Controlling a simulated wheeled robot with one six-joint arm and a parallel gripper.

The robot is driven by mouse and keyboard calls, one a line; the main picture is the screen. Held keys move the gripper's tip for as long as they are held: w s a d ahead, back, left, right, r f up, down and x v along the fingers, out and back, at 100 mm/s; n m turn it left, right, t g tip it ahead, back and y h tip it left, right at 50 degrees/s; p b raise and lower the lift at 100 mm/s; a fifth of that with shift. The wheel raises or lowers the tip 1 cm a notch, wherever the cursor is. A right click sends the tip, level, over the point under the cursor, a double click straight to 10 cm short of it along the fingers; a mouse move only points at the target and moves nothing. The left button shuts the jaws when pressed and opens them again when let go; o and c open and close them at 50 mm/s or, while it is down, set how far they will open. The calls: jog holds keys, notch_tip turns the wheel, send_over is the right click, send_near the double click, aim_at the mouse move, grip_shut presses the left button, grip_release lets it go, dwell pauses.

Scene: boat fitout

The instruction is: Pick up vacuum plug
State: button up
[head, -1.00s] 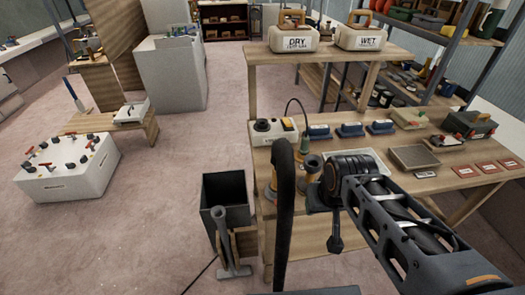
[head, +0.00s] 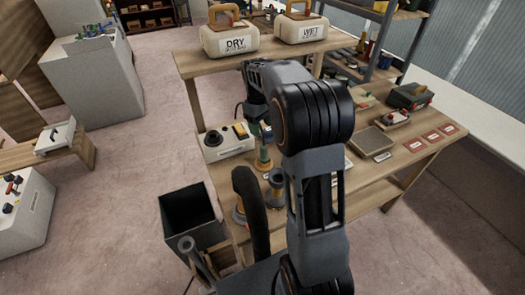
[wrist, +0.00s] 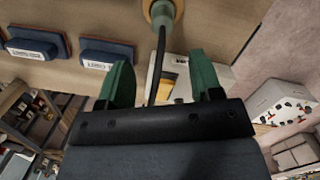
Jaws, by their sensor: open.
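The vacuum plug, as far as I can tell, is a grey-green plug (wrist: 170,18) with a black cable, at the top of the wrist view on a round wooden-rimmed holder. In the head view the plug (head: 263,155) stands upright on the workbench, partly behind my arm. My gripper (wrist: 162,78) has its two green fingers apart, with nothing held. The cable shows between the fingers, while the plug body lies beyond their tips. In the head view my arm hides most of the gripper.
A white socket box (head: 229,142) with a yellow switch stands left of the plug. Blue labelled blocks (wrist: 107,55) lie on the bench (head: 400,165). DRY (head: 229,40) and WET (head: 301,33) containers sit on the shelf above. A dark bin (head: 194,218) stands on the floor.

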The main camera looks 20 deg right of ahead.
aim_at(264, 145)
jog(key=f, duration=0.5)
jog(key=shift+s+f, duration=0.2)
jog(key=shift+s, duration=0.1)
jog(key=shift+s+d+f+p, duration=0.1)
jog(key=shift+s+f+p, duration=0.1)
jog(key=shift+f, duration=0.8)
jog(key=shift+s+f+p, duration=0.15)
jog(key=shift+f, duration=0.8)
jog(key=shift+s+d+f+p, duration=0.1)
jog(key=shift+s+f+p, duration=0.1)
jog(key=shift+f, duration=0.8)
grip_shut()
jog(key=shift+r, duration=0.1)
jog(key=shift+w+r, duration=0.1)
jog(key=shift+r, duration=0.4)
jog(key=s+a+r+b, duration=0.2)
jog(key=s+a+r, duration=0.6)
jog(key=a+r, duration=0.3)
jog(key=shift+a+r, duration=0.3)
jog(key=shift+r, duration=0.1)
